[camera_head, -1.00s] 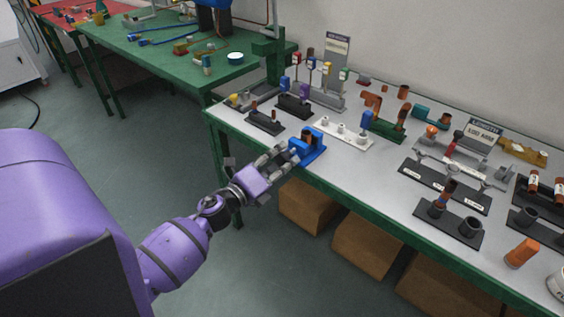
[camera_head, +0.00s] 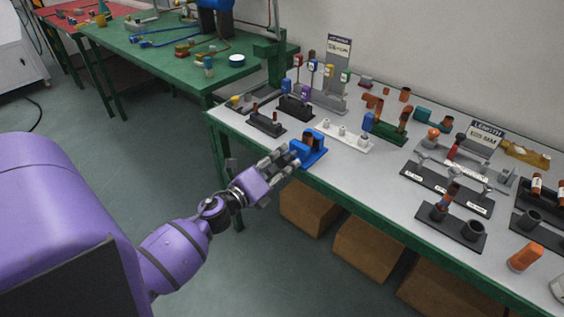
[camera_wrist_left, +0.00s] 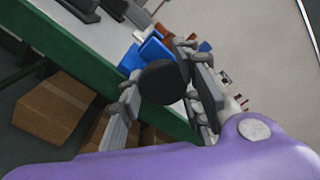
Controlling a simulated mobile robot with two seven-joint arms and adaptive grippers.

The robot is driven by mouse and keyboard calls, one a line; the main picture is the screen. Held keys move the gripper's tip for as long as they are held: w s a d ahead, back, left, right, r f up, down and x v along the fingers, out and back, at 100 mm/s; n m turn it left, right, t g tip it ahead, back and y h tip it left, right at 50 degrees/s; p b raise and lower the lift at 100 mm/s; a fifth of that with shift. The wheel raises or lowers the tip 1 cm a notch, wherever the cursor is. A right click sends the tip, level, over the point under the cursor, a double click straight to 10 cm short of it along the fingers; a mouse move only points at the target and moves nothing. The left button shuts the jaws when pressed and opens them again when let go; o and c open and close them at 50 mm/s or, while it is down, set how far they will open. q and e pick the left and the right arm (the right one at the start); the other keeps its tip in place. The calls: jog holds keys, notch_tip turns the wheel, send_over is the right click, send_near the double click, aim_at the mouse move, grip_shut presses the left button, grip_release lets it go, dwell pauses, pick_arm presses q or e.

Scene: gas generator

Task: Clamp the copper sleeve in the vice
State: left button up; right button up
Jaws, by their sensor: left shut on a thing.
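The blue vice (camera_head: 314,151) stands at the near left edge of the grey worktop. A small reddish-brown piece (camera_head: 308,134) shows at its top; it may be the copper sleeve, but it is too small to be sure. My left gripper (camera_head: 288,157) reaches the vice's front side from the left. In the left wrist view its fingers (camera_wrist_left: 160,82) are shut on a dark round knob (camera_wrist_left: 162,83), with the blue vice body (camera_wrist_left: 150,52) just behind it. The knob is mostly hidden by the fingers in the head view. My right gripper is not in view.
Behind the vice stand a white rack (camera_head: 345,137), a dark holder (camera_head: 266,125) and a green stand (camera_head: 390,133). Wrench holders (camera_head: 445,188) lie to the right. Cardboard boxes (camera_head: 309,207) stand under the table. The floor left of the table is clear.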

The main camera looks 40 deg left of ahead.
pick_arm(q)
jog(key=shift+s+f, duration=0.15)
jog(key=shift+f, duration=0.35)
jog(key=o, duration=1)
jog(key=shift+a, duration=0.1)
jog(key=shift+o, duration=0.2)
jog(key=shift+r, duration=0.25)
jog(key=s, duration=1.1)
jog(key=shift+s+a, duration=0.4)
